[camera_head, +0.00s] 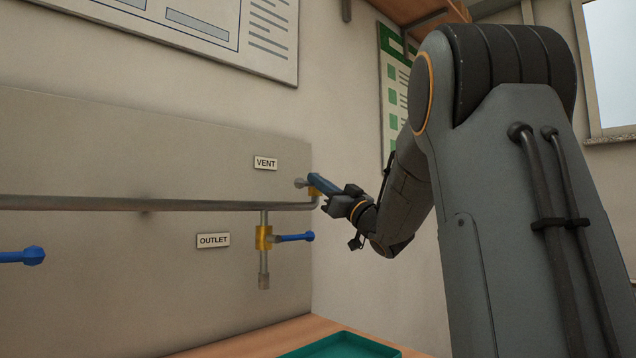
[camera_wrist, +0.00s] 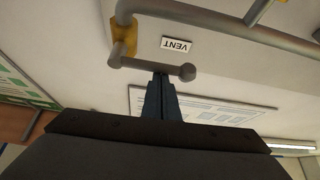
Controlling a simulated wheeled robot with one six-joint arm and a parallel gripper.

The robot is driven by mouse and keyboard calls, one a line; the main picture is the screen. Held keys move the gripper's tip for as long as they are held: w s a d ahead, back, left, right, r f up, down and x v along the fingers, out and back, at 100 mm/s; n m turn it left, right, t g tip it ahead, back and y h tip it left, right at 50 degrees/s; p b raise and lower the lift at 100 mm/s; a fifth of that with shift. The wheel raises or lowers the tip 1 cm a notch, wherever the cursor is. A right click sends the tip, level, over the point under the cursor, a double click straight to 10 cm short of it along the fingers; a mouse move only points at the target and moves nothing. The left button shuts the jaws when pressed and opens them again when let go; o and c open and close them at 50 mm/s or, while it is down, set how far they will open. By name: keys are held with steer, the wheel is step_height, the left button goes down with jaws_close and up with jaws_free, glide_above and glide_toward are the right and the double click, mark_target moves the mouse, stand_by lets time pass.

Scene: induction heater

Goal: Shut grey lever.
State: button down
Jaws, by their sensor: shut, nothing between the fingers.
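The grey lever (camera_wrist: 150,66) sits on a yellow valve body (camera_wrist: 123,32) near the VENT label, at the end of the pipe. In the wrist view it runs sideways from the valve to a round knob, roughly along the pipe. In the head view its grey knob (camera_head: 300,183) shows left of the fingertips, and the yellow valve (camera_head: 315,191) is partly hidden. My gripper (camera_head: 312,180) has its blue fingers shut and empty. In the wrist view the fingertips (camera_wrist: 159,80) are at the lever's bar, close to the knob; I cannot tell if they touch.
The VENT label (camera_head: 265,163) is on the panel above the pipe (camera_head: 150,203). Below hangs the OUTLET valve (camera_head: 264,237) with a blue lever (camera_head: 295,237). Another blue lever (camera_head: 28,256) is at the far left. A green tray (camera_head: 340,347) lies on the wooden bench below.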

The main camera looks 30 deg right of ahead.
step_height(320, 180, up, 4)
steer(key=p, duration=0.3)
steer(key=v, duration=1)
steer(key=shift+s+b, duration=0.4)
steer(key=shift+b, duration=0.05)
